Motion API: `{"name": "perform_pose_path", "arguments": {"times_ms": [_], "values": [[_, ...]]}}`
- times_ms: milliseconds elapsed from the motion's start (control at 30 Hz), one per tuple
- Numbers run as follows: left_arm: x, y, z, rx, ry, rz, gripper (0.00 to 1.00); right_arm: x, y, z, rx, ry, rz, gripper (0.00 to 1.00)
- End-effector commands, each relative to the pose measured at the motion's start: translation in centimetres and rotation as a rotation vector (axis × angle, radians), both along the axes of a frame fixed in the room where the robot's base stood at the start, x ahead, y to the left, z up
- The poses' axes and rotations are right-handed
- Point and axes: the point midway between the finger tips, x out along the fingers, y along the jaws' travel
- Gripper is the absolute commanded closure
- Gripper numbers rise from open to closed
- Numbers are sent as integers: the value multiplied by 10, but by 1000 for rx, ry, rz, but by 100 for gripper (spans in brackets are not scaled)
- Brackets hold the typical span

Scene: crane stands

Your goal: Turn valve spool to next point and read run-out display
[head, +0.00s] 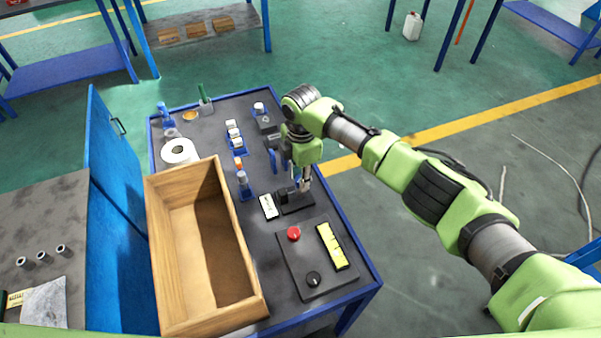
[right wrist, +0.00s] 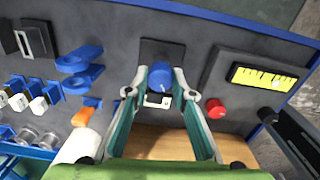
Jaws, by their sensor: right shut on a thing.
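My right gripper (head: 304,184) reaches down over a black base (head: 297,204) near the table's right edge. In the right wrist view its fingers (right wrist: 160,88) are shut on a round blue knob (right wrist: 160,73), which I take to be the valve spool; a pale mark shows on its top. In the head view the gripper hides the knob. A small white display (head: 268,206) lies left of the base; it also shows in the right wrist view (right wrist: 158,101), partly covered, its reading too small to tell. My left gripper is out of view.
A panel with a red button (head: 293,233), black knob (head: 313,279) and yellow gauge strip (head: 332,246) lies near the gripper. An open wooden crate (head: 160,240) stands left.

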Motion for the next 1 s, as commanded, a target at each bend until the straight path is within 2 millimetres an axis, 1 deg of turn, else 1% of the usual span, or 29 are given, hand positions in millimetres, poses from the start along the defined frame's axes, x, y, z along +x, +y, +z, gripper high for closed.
{"name": "perform_pose_path", "arguments": {"times_ms": [33, 400, 800, 1000], "values": [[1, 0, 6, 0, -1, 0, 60, -1, 0, 3, 1, 3, -45, 98], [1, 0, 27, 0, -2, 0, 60, 0, 1, 3, 0, 1, -396, 98], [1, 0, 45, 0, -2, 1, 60, 1, 1, 2, -1, 0, -765, 98], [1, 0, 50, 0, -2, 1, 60, 2, 1, 2, -2, 0, -913, 98]]}}
